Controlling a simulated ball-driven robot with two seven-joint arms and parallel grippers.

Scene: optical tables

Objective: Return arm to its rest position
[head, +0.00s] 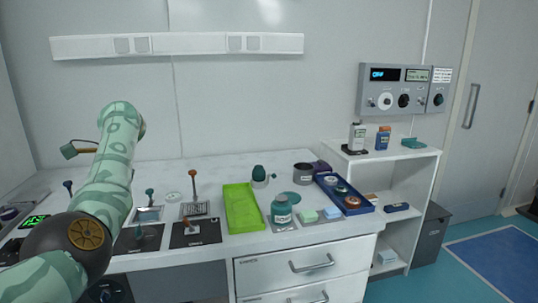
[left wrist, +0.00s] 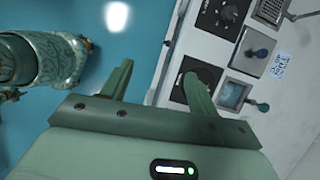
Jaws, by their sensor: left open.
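My left arm (head: 118,165), patterned in pale green, rises at the left of the head view in front of the bench. The head view does not clearly show its gripper. In the left wrist view my left gripper (left wrist: 157,69) has its two green fingers spread apart with nothing between them. Beyond the fingers are the teal floor (left wrist: 125,65) and the front edge of the white bench. The right finger overlaps a black dial panel (left wrist: 205,78) in that view. My right arm and gripper are not in view.
The bench (head: 155,172) holds lever panels, a green tray (head: 241,208), a teal bottle (head: 281,209) and a blue tray (head: 353,209). A shelf unit (head: 432,170) stands at the right. A wall rail (head: 180,44) runs above the bench.

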